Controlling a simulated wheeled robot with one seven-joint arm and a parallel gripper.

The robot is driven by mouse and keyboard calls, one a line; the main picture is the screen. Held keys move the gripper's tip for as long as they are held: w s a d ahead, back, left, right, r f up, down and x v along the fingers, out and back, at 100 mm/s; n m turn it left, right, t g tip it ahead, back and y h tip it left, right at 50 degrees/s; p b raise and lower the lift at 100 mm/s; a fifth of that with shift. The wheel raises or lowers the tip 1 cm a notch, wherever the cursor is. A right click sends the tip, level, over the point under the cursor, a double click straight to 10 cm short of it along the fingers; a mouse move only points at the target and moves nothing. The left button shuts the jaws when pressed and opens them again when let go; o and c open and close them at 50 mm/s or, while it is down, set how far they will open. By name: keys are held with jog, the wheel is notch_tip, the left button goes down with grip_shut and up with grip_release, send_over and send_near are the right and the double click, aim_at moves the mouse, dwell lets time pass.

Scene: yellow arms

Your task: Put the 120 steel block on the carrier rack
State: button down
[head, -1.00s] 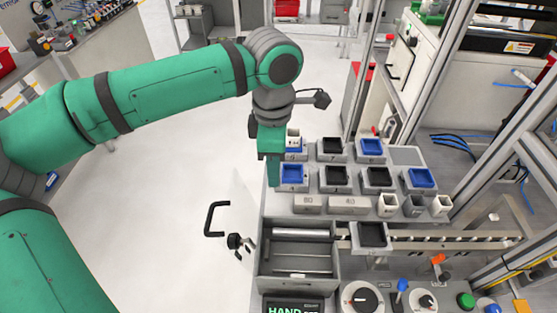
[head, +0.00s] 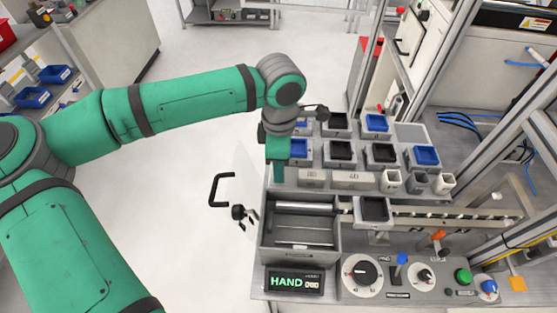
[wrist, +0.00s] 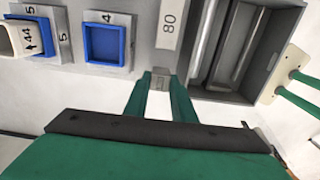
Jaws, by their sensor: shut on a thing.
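My gripper (wrist: 160,82) is shut on a small grey block (wrist: 160,83), held between its fingertips. No number is readable on the block, so I cannot tell if it is the 120. In the head view my gripper (head: 278,178) points down at the left edge of the rack bench, and the block is not discernible. The grey rack bench (head: 285,186) bears rows of blue and black trays. In the wrist view a blue tray (wrist: 106,43) marked 4 lies beyond the fingers to the left. Which part is the carrier rack is unclear.
A grey open bin (head: 265,243) is at the rack's near side. A black tray (head: 374,209) sits at the conveyor (head: 450,214). White and grey cups (head: 391,180) stand at the rack's right. A control panel (head: 335,290) with knobs is in front. Clear floor lies left.

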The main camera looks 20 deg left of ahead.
jog(key=shift+f, duration=0.6)
dwell(0.7)
jog(key=c, duration=1.4)
grip_release()
jog(key=shift+r, duration=3.5)
